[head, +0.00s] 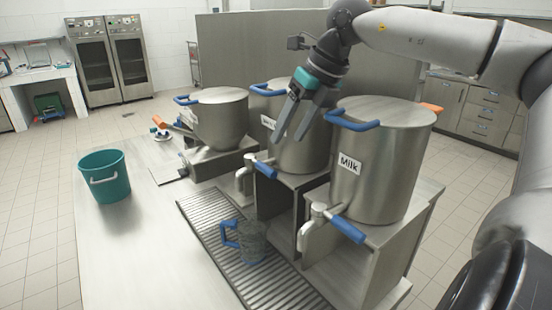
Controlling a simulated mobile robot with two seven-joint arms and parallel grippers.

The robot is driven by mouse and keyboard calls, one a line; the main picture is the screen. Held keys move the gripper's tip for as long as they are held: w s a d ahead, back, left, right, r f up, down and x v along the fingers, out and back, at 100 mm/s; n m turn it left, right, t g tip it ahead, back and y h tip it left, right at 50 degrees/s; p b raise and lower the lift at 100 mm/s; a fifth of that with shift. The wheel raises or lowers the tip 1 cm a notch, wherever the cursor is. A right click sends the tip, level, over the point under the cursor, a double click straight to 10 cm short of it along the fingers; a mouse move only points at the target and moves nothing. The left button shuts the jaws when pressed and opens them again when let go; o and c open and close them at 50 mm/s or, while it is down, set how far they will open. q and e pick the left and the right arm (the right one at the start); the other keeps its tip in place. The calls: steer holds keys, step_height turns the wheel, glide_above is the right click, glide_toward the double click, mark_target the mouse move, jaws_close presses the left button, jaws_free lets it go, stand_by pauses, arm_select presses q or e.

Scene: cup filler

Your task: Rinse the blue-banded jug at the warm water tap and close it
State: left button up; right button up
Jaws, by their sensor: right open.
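The middle tap (244,181) has a blue lever (263,169) and sits under a steel vat (301,150) whose label is partly covered by my gripper. Whether water runs is too small to tell. My right gripper (290,138) is open and empty, pointing down in front of the middle vat, above the tap lever. My left gripper is not in view.
A large vat labelled Milk (385,165) with its own blue-levered tap (318,222) stands at the right. Another steel vat (220,120) stands at the back left. A teal bucket (105,185) sits on the counter (150,240), whose left front is otherwise clear.

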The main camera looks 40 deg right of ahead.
mark_target(271, 169)
steer(key=shift+x, duration=4.7)
jaws_close()
